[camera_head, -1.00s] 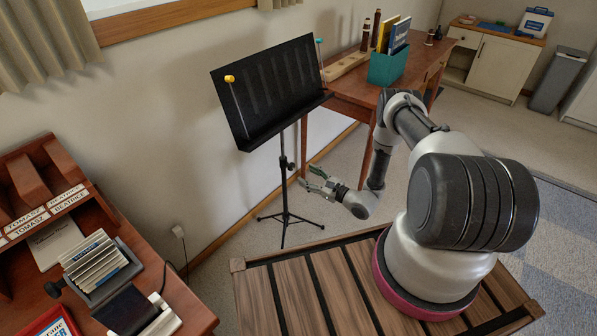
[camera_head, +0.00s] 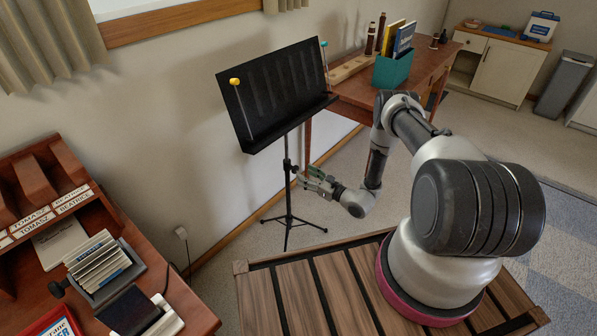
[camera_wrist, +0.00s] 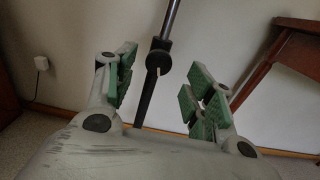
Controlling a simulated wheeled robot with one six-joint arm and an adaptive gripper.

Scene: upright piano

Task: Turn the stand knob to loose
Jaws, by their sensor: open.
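The black music stand (camera_head: 275,95) stands upright on a tripod base in front of the wall. Its knob and collar sit partway up the pole; in the head view the knob (camera_head: 292,168) is small and close to my gripper (camera_head: 312,180). In the wrist view the knob (camera_wrist: 157,62) shows as a dark round collar with a light mark, on the pole between and beyond my fingers. My gripper (camera_wrist: 160,90) is open, with green pads on both sides, and nothing is between the pads. I cannot tell the knob's setting.
A wooden table (camera_head: 350,95) with a teal book box (camera_head: 393,70) stands behind and right of the stand. A desk (camera_head: 185,290) with card files is at the lower left. A wall outlet (camera_wrist: 41,63) is at the left. Slatted wooden platform (camera_head: 300,300) lies under my base.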

